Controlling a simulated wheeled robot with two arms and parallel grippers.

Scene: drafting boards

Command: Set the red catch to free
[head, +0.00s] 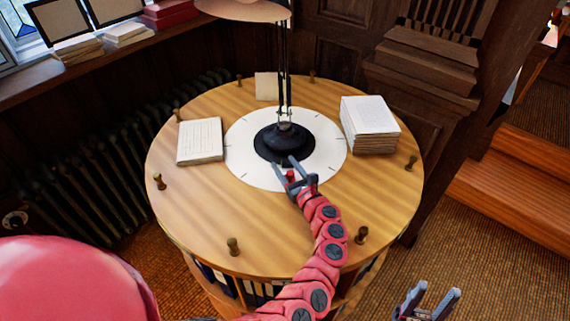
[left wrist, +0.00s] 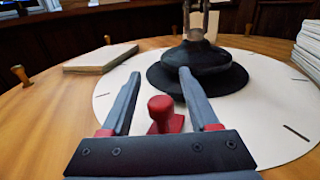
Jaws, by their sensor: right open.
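The red catch (left wrist: 162,113) shows in the left wrist view as a round red knob on a red base, on the white disc (left wrist: 112,98) just in front of the black lamp base (left wrist: 197,72). My left gripper (left wrist: 160,74) is open. Its two fingers lie on either side of the knob with a gap visible on each side. In the head view, my left gripper (head: 286,164) is over the front of the white disc (head: 240,155), and a bit of red (head: 291,176) shows between its fingers. My right gripper (head: 440,288) is open and empty at the lower right, away from the table.
The round wooden table (head: 200,220) has several brass pegs (head: 233,246) around its edge. A flat book (head: 200,140) lies left of the disc and a paper stack (head: 369,125) right. The lamp (head: 284,130) rises from the disc. The table's front left is clear.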

